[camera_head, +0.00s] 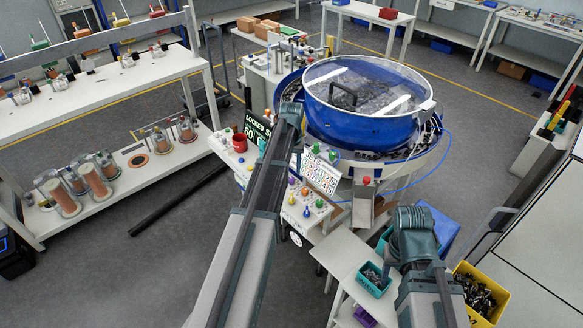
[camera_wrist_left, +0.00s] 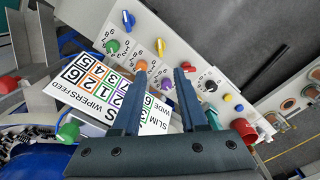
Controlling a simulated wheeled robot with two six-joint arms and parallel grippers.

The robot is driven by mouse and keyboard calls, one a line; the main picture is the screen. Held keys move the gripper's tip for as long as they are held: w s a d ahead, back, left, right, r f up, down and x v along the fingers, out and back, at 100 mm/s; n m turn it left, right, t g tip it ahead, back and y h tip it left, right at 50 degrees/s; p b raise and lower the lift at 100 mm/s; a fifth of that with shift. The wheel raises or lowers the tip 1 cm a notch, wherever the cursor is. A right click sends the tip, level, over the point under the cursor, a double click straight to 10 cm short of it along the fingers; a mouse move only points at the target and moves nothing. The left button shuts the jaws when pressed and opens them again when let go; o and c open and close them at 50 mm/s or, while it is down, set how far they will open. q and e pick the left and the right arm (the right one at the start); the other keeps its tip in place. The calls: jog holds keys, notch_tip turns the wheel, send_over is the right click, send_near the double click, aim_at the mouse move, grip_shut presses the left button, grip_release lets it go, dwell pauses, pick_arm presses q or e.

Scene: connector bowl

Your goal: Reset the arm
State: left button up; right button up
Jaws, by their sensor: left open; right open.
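My left arm reaches up the middle of the head view, and its gripper (camera_head: 296,160) points down over the control panel (camera_head: 297,212) beside the blue bowl. In the left wrist view the two dark blue fingers of my left gripper (camera_wrist_left: 166,62) are apart with nothing between them. They stand above the panel's coloured knobs and the numbered card (camera_wrist_left: 98,82); contact cannot be judged. My right gripper (camera_head: 389,258) is low at the right, beside a teal bin; its fingers are mostly hidden by its wrist. I see nothing held in it.
The blue bowl (camera_head: 358,122) with a clear lid stands behind the panel. A teal bin (camera_head: 373,283) and a yellow bin of dark parts (camera_head: 497,300) are near my right arm. A red cup (camera_head: 240,143) stands left of the panel. Open floor (camera_head: 160,240) lies at left.

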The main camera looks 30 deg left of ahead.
pick_arm(q)
jog(key=s+d+f+m+b, duration=0.2)
jog(key=s+d+m, duration=0.2)
jog(key=s+d, duration=0.8)
jog(key=s+d+f+m+y+b, duration=0.1)
jog(key=s+d+f+m+b, duration=0.2)
jog(key=s+d, duration=0.9)
jog(key=d+m, duration=0.1)
jog(key=d, duration=0.4)
jog(key=shift+s, duration=0.35)
jog(key=shift+a+f, duration=0.1)
